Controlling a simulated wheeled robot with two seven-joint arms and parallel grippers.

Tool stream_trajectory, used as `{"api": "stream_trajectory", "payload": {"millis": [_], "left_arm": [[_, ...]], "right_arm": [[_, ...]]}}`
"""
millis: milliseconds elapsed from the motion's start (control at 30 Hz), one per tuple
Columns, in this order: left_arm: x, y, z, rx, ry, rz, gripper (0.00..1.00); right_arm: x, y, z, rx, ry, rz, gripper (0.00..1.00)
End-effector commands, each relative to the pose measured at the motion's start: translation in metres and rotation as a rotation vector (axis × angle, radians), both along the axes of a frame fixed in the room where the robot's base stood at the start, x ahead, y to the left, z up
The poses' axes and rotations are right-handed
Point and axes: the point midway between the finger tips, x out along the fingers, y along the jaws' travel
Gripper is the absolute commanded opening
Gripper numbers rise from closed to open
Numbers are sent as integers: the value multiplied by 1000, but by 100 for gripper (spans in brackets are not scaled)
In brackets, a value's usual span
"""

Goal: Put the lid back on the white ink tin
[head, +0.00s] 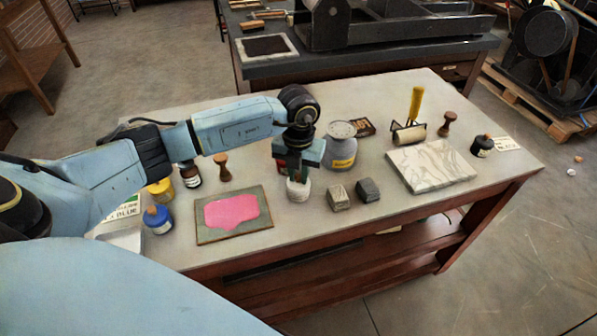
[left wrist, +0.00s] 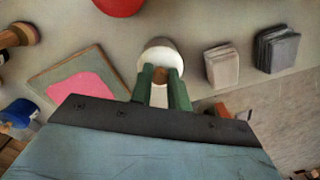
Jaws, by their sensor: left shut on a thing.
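The white ink tin (head: 298,191) stands upright near the table's front edge, right of the pink-inked slab. My left gripper (head: 298,177) points down directly over it and hides its top. In the left wrist view, the green fingers of my left gripper (left wrist: 163,88) are closed around a small brown knob (left wrist: 160,75), apparently the lid's. A round white shape (left wrist: 158,54), the lid or tin top, shows just beyond the fingers. I cannot tell whether the lid touches the tin all round. My right gripper is not in view.
The pink-inked slab (head: 234,212) lies left, two small blocks (head: 339,198) (head: 368,190) stand close on the right. A red tin (head: 277,147) and a grey tin (head: 342,153) stand behind. Blue (head: 158,219) and yellow (head: 161,191) tins stand left. A marbled slab (head: 431,165) lies right.

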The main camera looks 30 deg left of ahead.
Motion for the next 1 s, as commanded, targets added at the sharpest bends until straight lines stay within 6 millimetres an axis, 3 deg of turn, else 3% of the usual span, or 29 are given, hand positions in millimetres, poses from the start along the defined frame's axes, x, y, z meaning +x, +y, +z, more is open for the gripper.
{"api": "stream_trajectory", "payload": {"millis": [233, 267, 433, 633, 800, 1000], "left_arm": [[0, 0, 0, 0, 0, 0, 0], [0, 0, 0, 0, 0, 0, 21], [0, 0, 0, 0, 0, 0, 43], [0, 0, 0, 0, 0, 0, 44], [0, 0, 0, -1, 0, 0, 65], [0, 0, 0, 0, 0, 0, 65]], "right_arm": [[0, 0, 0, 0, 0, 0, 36], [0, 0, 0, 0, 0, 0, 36], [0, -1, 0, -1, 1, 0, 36], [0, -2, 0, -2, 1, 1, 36], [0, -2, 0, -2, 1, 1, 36], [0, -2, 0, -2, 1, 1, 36]]}}
